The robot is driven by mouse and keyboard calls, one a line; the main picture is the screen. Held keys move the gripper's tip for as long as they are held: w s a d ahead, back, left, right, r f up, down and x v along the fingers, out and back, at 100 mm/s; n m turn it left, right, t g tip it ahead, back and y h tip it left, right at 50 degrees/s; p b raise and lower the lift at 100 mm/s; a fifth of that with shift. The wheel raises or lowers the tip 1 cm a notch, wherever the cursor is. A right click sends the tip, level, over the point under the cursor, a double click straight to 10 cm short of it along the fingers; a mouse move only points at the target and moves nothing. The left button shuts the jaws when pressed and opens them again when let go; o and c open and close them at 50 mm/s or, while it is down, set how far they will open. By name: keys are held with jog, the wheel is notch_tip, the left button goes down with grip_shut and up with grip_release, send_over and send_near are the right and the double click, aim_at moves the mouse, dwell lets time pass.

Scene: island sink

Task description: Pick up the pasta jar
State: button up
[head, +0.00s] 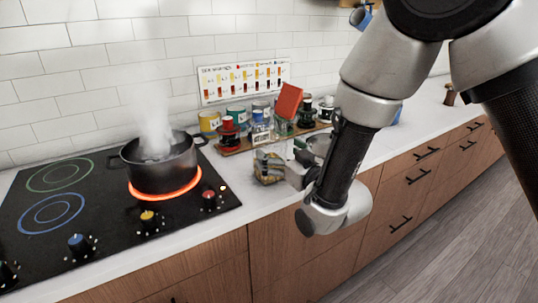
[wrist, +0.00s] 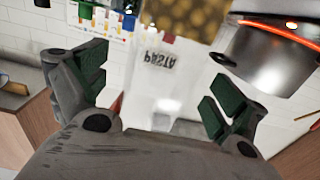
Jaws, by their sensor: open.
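The pasta jar (head: 268,167) stands on the white counter just right of the cooktop. It is clear, with tan contents. In the wrist view the pasta jar (wrist: 162,75) appears upside down, with its label reading PASTA and the tan contents at the top edge. My gripper (wrist: 155,88) is open, with its green-padded fingers on either side of the jar in that view. In the head view my gripper (head: 293,160) is at the jar's right side. I cannot tell whether the fingers touch the jar.
A steaming pot (head: 160,163) sits on a glowing red burner left of the jar; the pot also shows in the wrist view (wrist: 270,52). Behind the jar, a wooden rack (head: 232,150) holds several small jars. A colour chart (head: 243,80) leans on the tiled wall.

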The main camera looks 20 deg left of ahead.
jog(key=x, duration=0.4)
jog(key=shift+w+a+r, duration=0.1)
jog(key=shift+w+a, duration=0.05)
jog(key=shift+a, duration=0.2)
jog(key=shift+c, duration=0.4)
